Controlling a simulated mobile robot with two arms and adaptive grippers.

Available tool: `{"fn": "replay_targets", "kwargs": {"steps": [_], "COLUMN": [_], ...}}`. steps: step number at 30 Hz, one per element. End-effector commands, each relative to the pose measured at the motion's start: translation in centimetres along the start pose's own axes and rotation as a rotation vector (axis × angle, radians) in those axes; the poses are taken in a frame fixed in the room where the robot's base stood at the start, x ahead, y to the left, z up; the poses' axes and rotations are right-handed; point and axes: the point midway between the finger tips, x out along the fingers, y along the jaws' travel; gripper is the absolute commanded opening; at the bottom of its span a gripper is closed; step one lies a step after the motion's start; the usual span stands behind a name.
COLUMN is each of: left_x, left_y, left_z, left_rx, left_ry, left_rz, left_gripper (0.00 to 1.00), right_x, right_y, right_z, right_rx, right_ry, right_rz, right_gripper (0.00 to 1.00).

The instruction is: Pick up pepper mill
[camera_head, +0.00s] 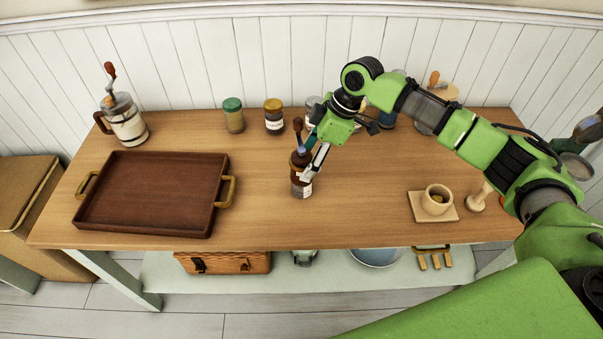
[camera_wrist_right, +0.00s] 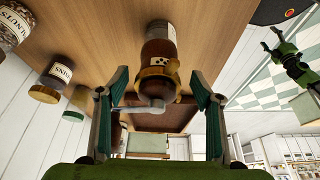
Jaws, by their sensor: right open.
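The pepper mill (camera_head: 301,187) stands upright near the middle of the wooden table, with a dark brown body, a pale label and a crank handle on top. My right gripper (camera_head: 311,160) is open at its upper part, coming from the right. In the right wrist view the mill (camera_wrist_right: 158,55) shows between the two spread fingers of my right gripper (camera_wrist_right: 158,85), with a gap on each side. Its metal crank crosses in front of the left finger. My left gripper (camera_wrist_right: 273,42) appears small in the right wrist view; its jaws are unclear.
A brown tray (camera_head: 150,231) lies left, with a crank grinder (camera_head: 127,124) behind it. A green-lidded jar (camera_head: 233,118) and an orange-lidded jar (camera_head: 274,120) stand at the back. A cup (camera_head: 437,200) on a square saucer (camera_head: 416,215) is right. The table front is clear around the mill.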

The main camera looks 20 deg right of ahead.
Motion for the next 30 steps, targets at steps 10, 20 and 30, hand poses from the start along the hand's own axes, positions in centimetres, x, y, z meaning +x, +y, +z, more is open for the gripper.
{"fn": "replay_targets", "kwargs": {"steps": [10, 20, 30], "left_x": [-1.6, -1.5, -1.5], "left_y": [-0.2, -0.1, -0.1], "left_z": [-2.1, -1.0, -0.9], "left_rx": [0.001, 0.002, 0.002], "left_ry": [0.030, 0.014, 0.012], "left_rz": [-0.002, -0.001, -0.001], "left_gripper": [0.61, 0.61, 0.61], "right_x": [4.4, 4.7, 4.5], "right_y": [0.3, 0.3, 0.4], "right_z": [0.0, 0.0, -0.2], "right_rx": [0.000, 0.000, -0.001], "right_ry": [-0.001, -0.001, 0.002], "right_rz": [-0.002, -0.001, 0.000], "right_gripper": [0.60, 0.42, 0.03]}}
